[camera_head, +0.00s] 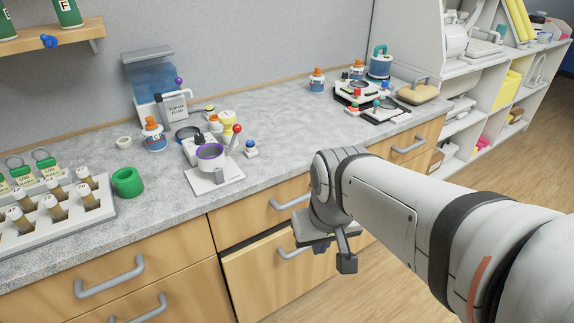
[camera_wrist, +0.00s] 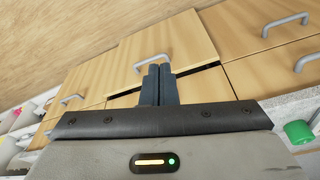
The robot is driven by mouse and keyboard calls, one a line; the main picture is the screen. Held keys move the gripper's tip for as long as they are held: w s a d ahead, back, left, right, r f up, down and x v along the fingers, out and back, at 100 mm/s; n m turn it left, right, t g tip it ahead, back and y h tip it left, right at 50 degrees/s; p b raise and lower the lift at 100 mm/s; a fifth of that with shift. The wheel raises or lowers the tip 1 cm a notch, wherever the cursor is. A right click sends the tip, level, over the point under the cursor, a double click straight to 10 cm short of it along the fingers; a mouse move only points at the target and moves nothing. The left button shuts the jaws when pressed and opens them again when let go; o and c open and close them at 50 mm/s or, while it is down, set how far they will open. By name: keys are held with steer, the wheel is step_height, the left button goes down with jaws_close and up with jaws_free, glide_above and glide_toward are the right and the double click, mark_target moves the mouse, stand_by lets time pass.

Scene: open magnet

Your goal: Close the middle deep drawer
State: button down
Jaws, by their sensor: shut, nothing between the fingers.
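The middle deep drawer (camera_head: 262,282) is the wooden front below a shallower drawer in the counter. It stands out a little, with a dark gap along its top edge. Its grey bar handle (camera_head: 288,254) is partly hidden by my gripper (camera_head: 338,258). In the wrist view, the deep drawer (camera_wrist: 185,40) lies ahead of my gripper (camera_wrist: 158,68). The fingers are together with nothing between them. Their tips overlap the handle (camera_wrist: 138,66) in that picture; I cannot tell whether they touch it.
The drawer above (camera_head: 262,208) looks shut. Other drawers (camera_head: 110,275) flank it at left. The grey countertop (camera_head: 290,150) holds a sample rack (camera_head: 50,205), a green ring (camera_head: 127,182) and several lab items. Open wooden floor (camera_head: 330,300) lies in front.

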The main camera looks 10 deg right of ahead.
steer(key=shift+a, duration=0.15)
steer(key=w+d+f+m+t+h+b, duration=0.1)
steer(key=w+d+f+m+t+b, duration=0.25)
steer(key=w+d+f+b, duration=0.55)
steer(key=w+d+f+m+t+b, duration=0.35)
steer(key=w+d+f, duration=0.25)
steer(key=w+f, duration=0.6)
step_height(320, 180, down, 17)
steer(key=d+m+t+y+b, duration=0.3)
steer(key=m+t+y+b, duration=0.4)
steer(key=t+b, duration=0.15)
steer(key=shift+g, duration=0.45)
steer(key=b+x, duration=0.1)
steer(key=x, duration=0.3)
steer(key=b+x, duration=0.1)
steer(key=x, duration=0.3)
steer(key=b+x, duration=0.1)
steer(key=x, duration=0.3)
steer(key=shift+s+a+r, duration=0.1)
steer(key=shift+s+a, duration=0.05)
steer(key=shift+a, duration=0.15)
steer(key=shift+w+a+r, duration=0.1)
steer(key=shift+w, duration=0.35)
